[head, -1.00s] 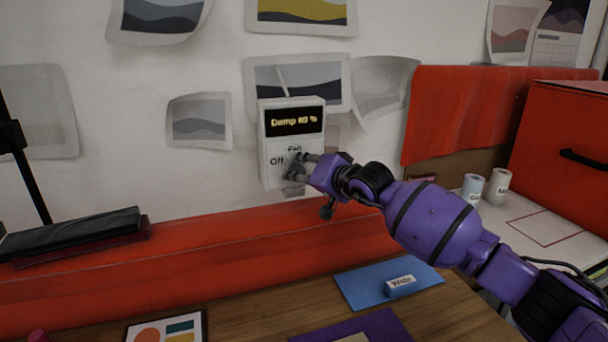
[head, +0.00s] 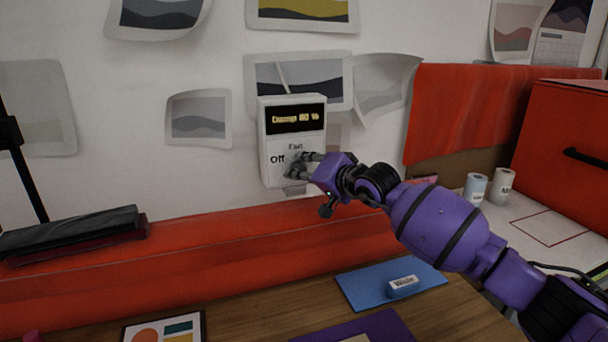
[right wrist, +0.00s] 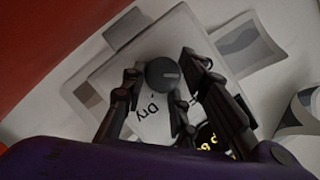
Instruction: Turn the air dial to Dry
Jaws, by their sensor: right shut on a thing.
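The white control box (head: 265,142) hangs on the wall, with a dark display (head: 295,118) reading "Damp" and a percentage that looks like 80. "Off" and "Fan" labels show on its front. In the right wrist view the round dark air dial (right wrist: 163,73) sits between my fingers, with the "Dry" label (right wrist: 154,107) beside it. My right gripper (head: 304,164) is at the front of the box, shut on the dial, and hides most of it in the head view. The dial's exact pointer direction is hard to tell. My left gripper is not in view.
A padded red ledge (head: 200,255) runs below the box, above a wooden desk (head: 260,315). A blue mat (head: 360,288) with a small labelled block (head: 403,287) lies on the desk. Paper prints surround the box. A red cabinet (head: 560,150) stands at right.

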